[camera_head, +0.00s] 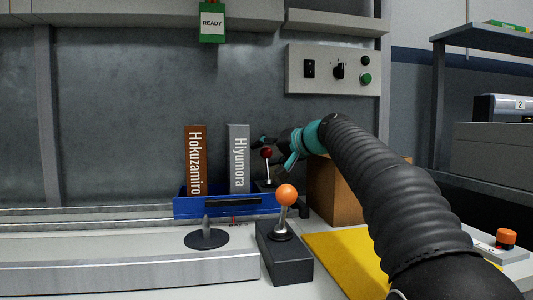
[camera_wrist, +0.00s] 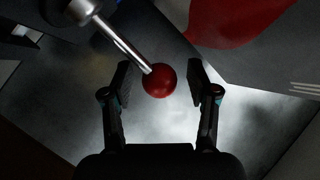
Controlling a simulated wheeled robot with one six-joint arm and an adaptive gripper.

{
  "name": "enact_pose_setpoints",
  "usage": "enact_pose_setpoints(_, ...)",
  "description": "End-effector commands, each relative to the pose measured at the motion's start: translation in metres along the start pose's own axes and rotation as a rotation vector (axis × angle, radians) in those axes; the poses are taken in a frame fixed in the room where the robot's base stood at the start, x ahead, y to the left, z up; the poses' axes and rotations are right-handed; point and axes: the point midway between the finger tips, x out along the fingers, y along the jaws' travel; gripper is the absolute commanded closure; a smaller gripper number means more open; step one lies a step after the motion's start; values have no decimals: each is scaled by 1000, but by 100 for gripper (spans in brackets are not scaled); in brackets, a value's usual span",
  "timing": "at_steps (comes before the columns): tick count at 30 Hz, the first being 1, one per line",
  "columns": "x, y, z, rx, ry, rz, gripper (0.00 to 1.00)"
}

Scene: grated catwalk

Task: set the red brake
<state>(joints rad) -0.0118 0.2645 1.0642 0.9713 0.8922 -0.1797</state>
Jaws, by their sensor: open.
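The red brake is a metal lever with a red ball knob (camera_head: 267,153), standing behind the right end of the blue tray in the head view. In the wrist view the red knob (camera_wrist: 159,80) and its silver rod come in from the upper left. My gripper (camera_wrist: 159,66) is open, with one finger on each side of the knob and a visible gap on both sides. In the head view my gripper (camera_head: 262,140) is small and dark beside the knob, and its fingers are partly hidden. The lever's base is mostly hidden.
An orange-knobbed lever (camera_head: 286,196) on a black box stands in front. A blue tray (camera_head: 215,208) holds a brown block (camera_head: 196,160) and a grey block (camera_head: 238,160). A cardboard box (camera_head: 335,190) sits under my arm. A switch panel (camera_head: 333,70) hangs above.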

Motion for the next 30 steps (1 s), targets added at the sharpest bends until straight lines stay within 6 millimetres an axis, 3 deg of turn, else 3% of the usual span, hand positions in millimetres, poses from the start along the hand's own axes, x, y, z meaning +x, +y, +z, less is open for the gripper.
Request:
enact_pose_setpoints(8,1,0,0,0,0,0,41)
enact_pose_setpoints(15,1,0,0,0,1,0,100)
enact_pose_setpoints(30,-1,-1,0,0,0,0,100)
